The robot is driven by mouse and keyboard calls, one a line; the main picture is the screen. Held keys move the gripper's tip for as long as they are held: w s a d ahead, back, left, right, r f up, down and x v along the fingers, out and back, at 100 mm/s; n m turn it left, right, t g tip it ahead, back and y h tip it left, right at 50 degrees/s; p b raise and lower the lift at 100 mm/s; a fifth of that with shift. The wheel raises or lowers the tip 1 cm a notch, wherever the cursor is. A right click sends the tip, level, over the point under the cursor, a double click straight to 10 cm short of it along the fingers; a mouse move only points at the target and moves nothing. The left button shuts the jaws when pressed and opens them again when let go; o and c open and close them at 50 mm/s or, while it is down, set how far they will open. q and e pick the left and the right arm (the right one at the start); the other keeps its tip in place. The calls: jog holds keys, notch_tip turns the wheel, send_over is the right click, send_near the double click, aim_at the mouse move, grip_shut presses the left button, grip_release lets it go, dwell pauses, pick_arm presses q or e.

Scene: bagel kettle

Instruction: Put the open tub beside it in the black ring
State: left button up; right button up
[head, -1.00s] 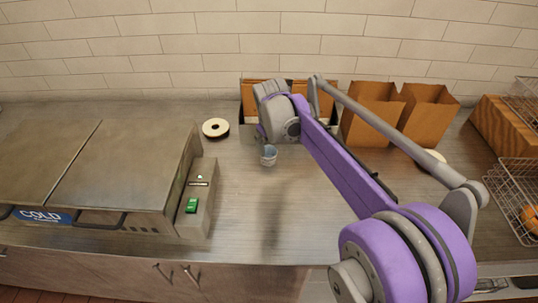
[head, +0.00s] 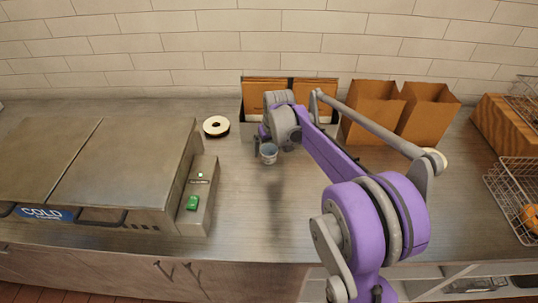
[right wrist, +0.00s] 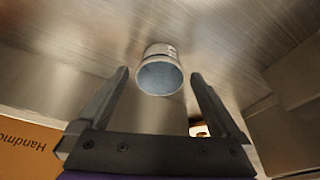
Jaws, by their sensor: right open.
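The open tub (head: 268,153) is a small grey-white cup with a pale blue inside, on the steel counter. It also shows in the right wrist view (right wrist: 160,72), its mouth facing the camera. The black ring (head: 216,127), with a white middle, lies on the counter to the left of the tub and slightly behind it. My right gripper (right wrist: 160,78) is open, with the tub ahead between the lines of its two fingers and no visible grip on it. In the head view its fingertips are mostly hidden by the wrist. My left gripper is out of view.
A cold unit (head: 110,170) with a green-switched side panel fills the left. Brown bags (head: 372,108) and a box of brown packets (head: 315,90) stand along the wall. A wire basket (head: 515,195) is at far right. The front middle counter is clear.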

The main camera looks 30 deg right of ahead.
jog(key=shift+w+f, duration=0.15)
jog(key=shift+f, duration=0.4)
jog(key=c, duration=1.4)
notch_tip(320, 180, up, 10)
jog(key=shift+r, duration=0.1)
